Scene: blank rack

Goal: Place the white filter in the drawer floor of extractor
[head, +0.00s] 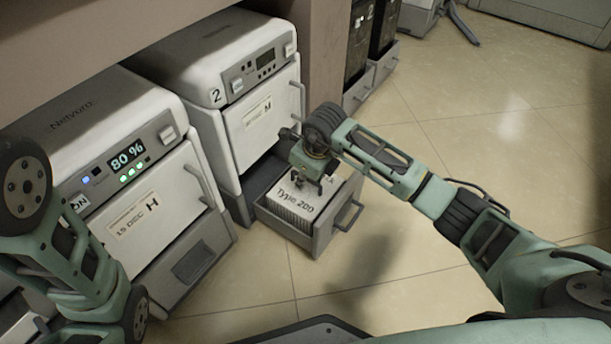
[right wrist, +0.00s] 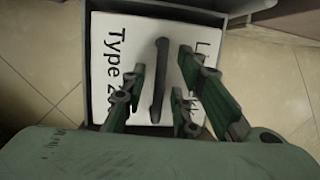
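The white filter (head: 296,201), a block with a pleated side and "Type 200" on top, sits in the open bottom drawer (head: 322,230) of the extractor marked 2 (head: 240,125). My right gripper (head: 312,184) is right above it. In the right wrist view, the filter (right wrist: 112,62) has a dark handle bar (right wrist: 159,80) on top. The fingers of my right gripper (right wrist: 161,76) stand apart on both sides of this bar, with gaps visible. I cannot tell how far the filter is from the drawer floor. My left gripper is not in view; only my left arm shows.
A second machine (head: 140,190), showing 80 %, stands left of the extractor, its lower drawer shut. Dark containers (head: 362,40) stand in the rack at the back. The tiled floor (head: 430,110) to the right is clear. The drawer's handle (head: 349,215) sticks out in front.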

